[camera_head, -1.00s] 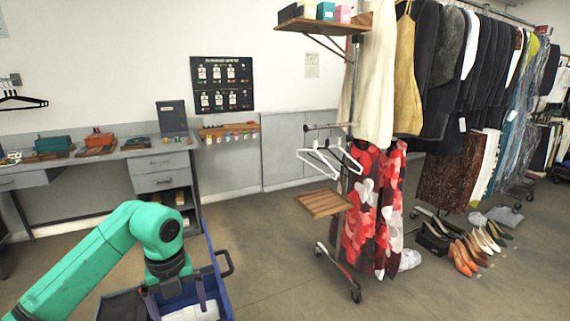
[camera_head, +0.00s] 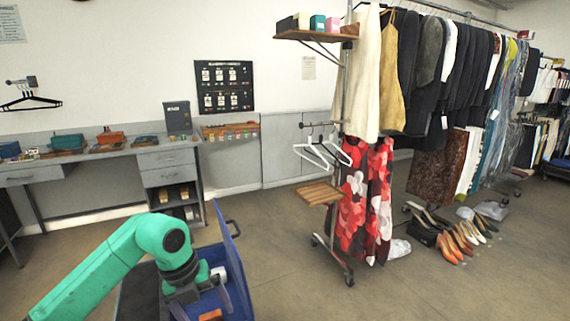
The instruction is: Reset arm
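My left arm comes in from the lower left, and its gripper (camera_head: 202,297) points down over the blue bin (camera_head: 236,262). Its fingers look spread apart, with nothing visible between them. A white thing (camera_head: 218,274) shows beside the gripper in the bin, partly hidden. An orange-brown thing (camera_head: 211,315) lies low in the bin at the bottom edge of the view. My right gripper is not in view.
A grey desk (camera_head: 168,160) with trays stands behind the bin at the left. A clothes rack (camera_head: 345,120) with a wooden shelf, white hangers and a red floral garment (camera_head: 365,200) stands right of centre. Shoes (camera_head: 455,240) line the floor. The floor between is clear.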

